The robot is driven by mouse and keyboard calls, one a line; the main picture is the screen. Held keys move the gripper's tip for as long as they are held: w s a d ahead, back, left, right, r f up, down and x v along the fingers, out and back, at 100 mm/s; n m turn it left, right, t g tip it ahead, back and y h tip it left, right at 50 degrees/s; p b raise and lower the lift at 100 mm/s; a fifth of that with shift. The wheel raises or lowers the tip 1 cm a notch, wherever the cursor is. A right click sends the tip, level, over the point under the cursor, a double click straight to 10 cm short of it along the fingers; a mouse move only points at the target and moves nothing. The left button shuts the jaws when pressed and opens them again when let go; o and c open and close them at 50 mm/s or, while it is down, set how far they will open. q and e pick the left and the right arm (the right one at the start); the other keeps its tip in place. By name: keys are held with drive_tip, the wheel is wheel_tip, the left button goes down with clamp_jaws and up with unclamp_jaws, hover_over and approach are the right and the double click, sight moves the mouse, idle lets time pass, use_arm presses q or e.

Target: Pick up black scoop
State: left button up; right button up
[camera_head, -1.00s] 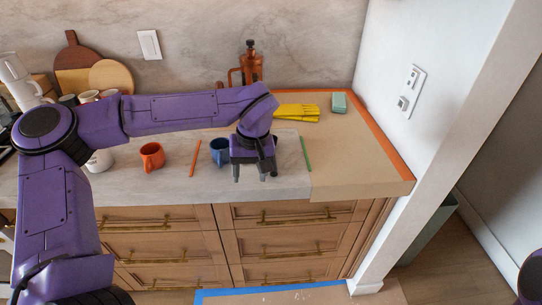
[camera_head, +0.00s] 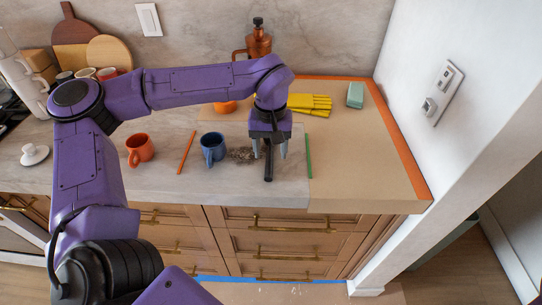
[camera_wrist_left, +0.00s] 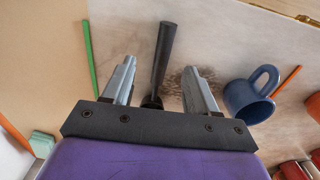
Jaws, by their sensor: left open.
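The black scoop (camera_head: 268,163) lies on the light countertop with its dark handle pointing to the counter's front edge. In the left wrist view its handle (camera_wrist_left: 165,55) shows between my fingers, and its far end is hidden behind the gripper. My left gripper (camera_head: 269,150) is open, pointing down over the scoop, with one finger on each side of it. The fingers also show spread in the left wrist view (camera_wrist_left: 160,85). I cannot tell how high they are above the counter. My right gripper is not in view.
A blue mug (camera_head: 212,148) stands left of the scoop, with dark crumbs (camera_head: 242,154) between. A green stick (camera_head: 308,156) lies to the right. An orange stick (camera_head: 186,152) and an orange mug (camera_head: 139,148) are farther left. Yellow gloves (camera_head: 310,104) lie behind.

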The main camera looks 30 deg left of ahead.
sight(269, 162)
use_arm(q)
drive_tip(key=f, duration=0.3)
drive_tip(key=f+p, duration=0.1)
drive_tip(key=shift+w+a+f, duration=0.2)
drive_tip(key=shift+a+f, duration=0.15)
drive_tip(key=shift+a, duration=0.05)
drive_tip(key=shift+f, duration=0.4)
clamp_jaws()
